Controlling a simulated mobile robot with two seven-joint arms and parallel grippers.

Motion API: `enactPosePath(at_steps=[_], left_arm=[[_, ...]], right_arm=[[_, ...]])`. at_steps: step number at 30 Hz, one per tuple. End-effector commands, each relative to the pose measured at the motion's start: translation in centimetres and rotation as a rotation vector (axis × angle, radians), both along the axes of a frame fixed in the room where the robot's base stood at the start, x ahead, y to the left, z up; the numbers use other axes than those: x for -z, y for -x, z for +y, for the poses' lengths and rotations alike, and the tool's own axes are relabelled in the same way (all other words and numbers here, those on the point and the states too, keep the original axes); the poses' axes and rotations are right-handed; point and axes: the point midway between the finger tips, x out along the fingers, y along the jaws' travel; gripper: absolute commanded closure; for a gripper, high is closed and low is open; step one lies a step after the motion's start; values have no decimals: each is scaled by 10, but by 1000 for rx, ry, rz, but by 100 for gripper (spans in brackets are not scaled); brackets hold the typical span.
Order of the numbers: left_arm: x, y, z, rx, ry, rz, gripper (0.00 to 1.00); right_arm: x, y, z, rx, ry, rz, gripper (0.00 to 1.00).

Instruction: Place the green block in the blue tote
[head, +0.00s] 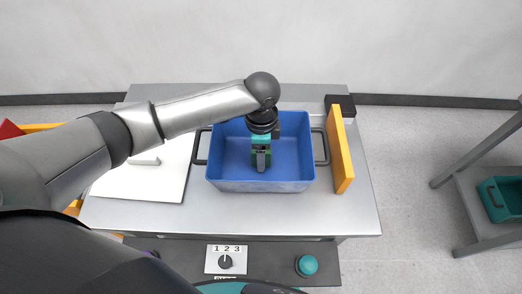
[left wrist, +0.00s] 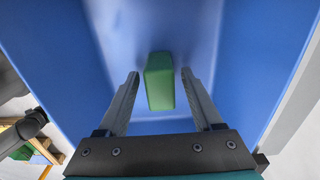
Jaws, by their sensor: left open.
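The blue tote (head: 225,172) stands on the grey table in the head view, and its blue walls fill the left wrist view (left wrist: 50,60). My left gripper (head: 261,163) reaches down into the tote from above. Its two fingers are open in the left wrist view (left wrist: 160,86). The green block (left wrist: 160,82) shows between the fingertips, with a gap visible on each side. It is inside the tote's outline; whether it rests on the floor I cannot tell. In the head view the gripper largely hides the block. My right gripper is not in view.
An orange panel (head: 341,150) stands upright just right of the tote. A white board (head: 140,183) lies on the table to the left. A front panel carries a knob (head: 225,262) and a teal button (head: 306,265). A teal tote (head: 503,198) sits on a shelf at far right.

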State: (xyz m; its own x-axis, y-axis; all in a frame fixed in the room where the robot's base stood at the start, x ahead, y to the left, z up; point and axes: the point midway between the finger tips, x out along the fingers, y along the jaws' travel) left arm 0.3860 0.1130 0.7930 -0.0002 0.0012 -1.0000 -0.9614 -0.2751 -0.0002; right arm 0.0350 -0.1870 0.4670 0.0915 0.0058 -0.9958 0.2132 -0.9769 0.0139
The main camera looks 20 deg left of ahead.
Motion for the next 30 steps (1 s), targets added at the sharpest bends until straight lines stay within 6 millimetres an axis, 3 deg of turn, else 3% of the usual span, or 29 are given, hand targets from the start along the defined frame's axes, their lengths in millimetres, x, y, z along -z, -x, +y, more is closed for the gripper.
enactPosePath(at_steps=[8, 21, 30], left_arm=[[-7, -1, 0, 1, 0, -2, 33], [-96, -1, 0, -1, 1, -3, 33], [-123, 0, 0, -1, 0, 0, 33]], right_arm=[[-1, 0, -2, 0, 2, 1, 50], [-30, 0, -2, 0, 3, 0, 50], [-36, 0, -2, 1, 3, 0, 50]])
